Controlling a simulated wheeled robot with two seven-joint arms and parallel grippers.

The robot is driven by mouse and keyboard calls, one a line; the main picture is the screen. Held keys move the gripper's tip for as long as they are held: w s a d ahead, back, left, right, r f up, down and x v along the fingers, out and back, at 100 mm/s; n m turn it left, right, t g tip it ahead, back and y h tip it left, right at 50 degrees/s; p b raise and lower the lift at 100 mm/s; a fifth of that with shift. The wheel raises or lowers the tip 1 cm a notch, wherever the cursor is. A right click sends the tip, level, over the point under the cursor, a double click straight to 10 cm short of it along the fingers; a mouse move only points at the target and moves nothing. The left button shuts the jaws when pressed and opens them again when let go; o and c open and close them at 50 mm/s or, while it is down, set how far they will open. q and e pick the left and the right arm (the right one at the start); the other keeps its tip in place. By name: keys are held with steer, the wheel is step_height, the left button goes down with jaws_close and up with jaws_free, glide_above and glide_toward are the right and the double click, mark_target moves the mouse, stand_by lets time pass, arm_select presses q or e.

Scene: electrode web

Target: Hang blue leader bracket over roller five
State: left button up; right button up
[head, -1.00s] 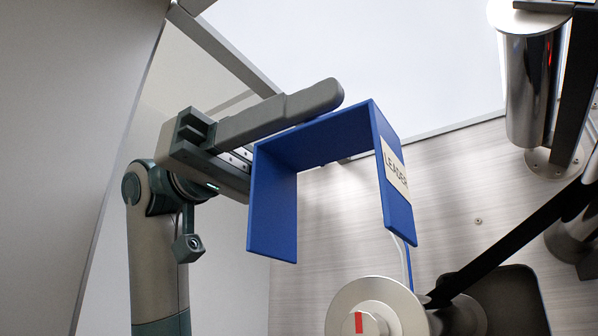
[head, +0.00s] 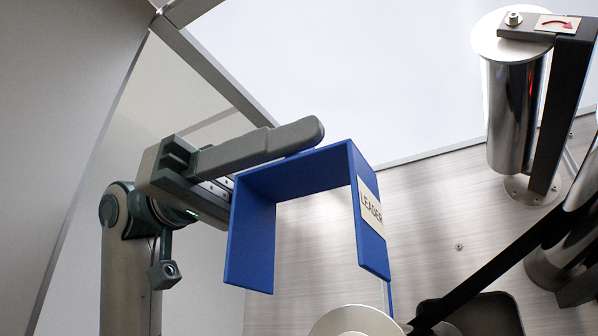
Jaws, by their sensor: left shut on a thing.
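The blue leader bracket (head: 251,243) is a U-shaped channel with its opening facing down and a "LEADER" label (head: 371,212) on its right side. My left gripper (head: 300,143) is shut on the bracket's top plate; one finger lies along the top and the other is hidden. The bracket hangs in the air. Below it is a roller end with a pale round flange (head: 356,322), cut off by the bottom edge. An upright shiny roller (head: 508,115) with a round cap stands at the upper right. I cannot tell which roller is number five. My right gripper is not in view.
A black arm or strip (head: 492,270) runs diagonally at the lower right, near a dark rounded part (head: 470,314). More shiny rollers (head: 553,265) sit at the right edge. The light back panel (head: 430,215) between bracket and rollers is clear.

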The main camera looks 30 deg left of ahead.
arm_select(q)
steer(key=shift+w+d, duration=0.15)
steer(key=shift+w, duration=0.55)
steer(key=shift+w+p, duration=1.5)
steer(key=shift+w, duration=3.75)
steer(key=shift+w+d+f+b, duration=0.1)
steer(key=shift+f+b, duration=3.15)
steer(key=shift+f, duration=1.45)
steer(key=o, duration=1.2)
steer(key=shift+c, duration=0.2)
